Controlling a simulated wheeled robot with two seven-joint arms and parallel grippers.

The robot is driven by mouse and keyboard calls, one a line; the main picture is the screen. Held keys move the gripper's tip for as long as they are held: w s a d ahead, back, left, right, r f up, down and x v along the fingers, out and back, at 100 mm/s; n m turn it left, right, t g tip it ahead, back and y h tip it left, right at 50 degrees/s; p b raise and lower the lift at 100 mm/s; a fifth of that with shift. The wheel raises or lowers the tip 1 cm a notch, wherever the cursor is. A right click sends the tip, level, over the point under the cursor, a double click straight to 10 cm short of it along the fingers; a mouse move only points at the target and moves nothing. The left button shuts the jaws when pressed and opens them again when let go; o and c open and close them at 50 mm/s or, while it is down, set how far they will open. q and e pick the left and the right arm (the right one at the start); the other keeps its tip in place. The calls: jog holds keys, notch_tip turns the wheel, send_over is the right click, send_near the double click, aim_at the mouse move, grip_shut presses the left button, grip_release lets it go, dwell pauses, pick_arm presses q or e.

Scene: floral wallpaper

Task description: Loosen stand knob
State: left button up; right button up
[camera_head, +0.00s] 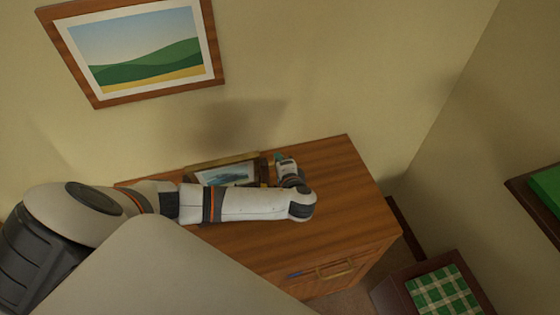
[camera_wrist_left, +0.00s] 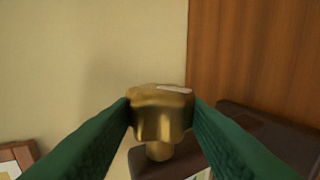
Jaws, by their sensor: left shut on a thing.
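A brass-coloured knob (camera_wrist_left: 160,112) on a short stem fills the middle of the left wrist view. The two green fingers of my left gripper (camera_wrist_left: 161,118) are on either side of it, shut on it. In the head view my left gripper (camera_head: 281,160) is small at the far side of the cabinet top, just right of a small framed landscape picture (camera_head: 226,176) with a wooden stand bar (camera_head: 232,159) along its top. The knob itself is not clearly visible there. My right gripper is not in view.
The wooden cabinet (camera_head: 340,190) has a clear top to the right of my arm and a drawer handle (camera_head: 335,271) in front. A larger picture (camera_head: 140,50) hangs on the wall behind. A green checked cloth (camera_head: 443,290) lies on low dark furniture at lower right.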

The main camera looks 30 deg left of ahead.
pick_arm(q)
jog(key=o, duration=1)
jog(key=shift+s, duration=0.1)
jog(key=b+v, duration=0.3)
jog(key=v, duration=0.9)
